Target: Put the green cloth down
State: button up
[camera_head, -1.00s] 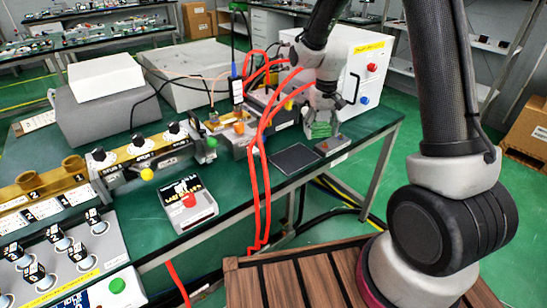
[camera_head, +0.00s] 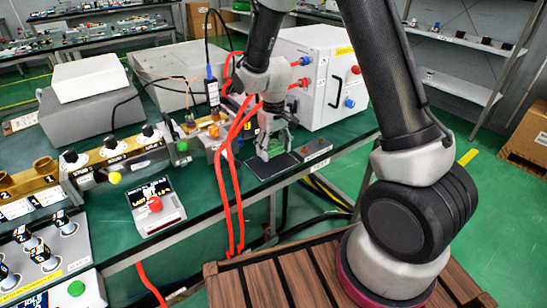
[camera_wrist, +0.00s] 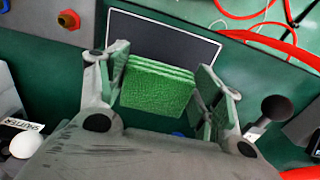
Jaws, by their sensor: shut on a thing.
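The green cloth (camera_wrist: 157,88) is a folded, layered block with a rough surface. My gripper (camera_wrist: 160,92) is shut on it, with one finger at each side. In the head view my gripper (camera_head: 270,152) points down at the far side of a dark flat pad (camera_head: 258,168), and only a little of the green cloth shows between the fingers. The pad (camera_wrist: 165,32) lies just beyond the cloth in the wrist view. I cannot tell whether the cloth touches the table.
A white cabinet (camera_head: 322,75) with red and blue knobs stands behind my gripper. Red cables (camera_head: 229,200) hang over the table's front edge, left of the pad. A small grey box (camera_head: 314,149) sits right of the pad. A box with a red button (camera_head: 155,204) is at left.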

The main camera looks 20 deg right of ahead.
jog(key=shift+f, duration=1.9)
jog(key=o, duration=1.1)
jog(key=shift+f, duration=0.1)
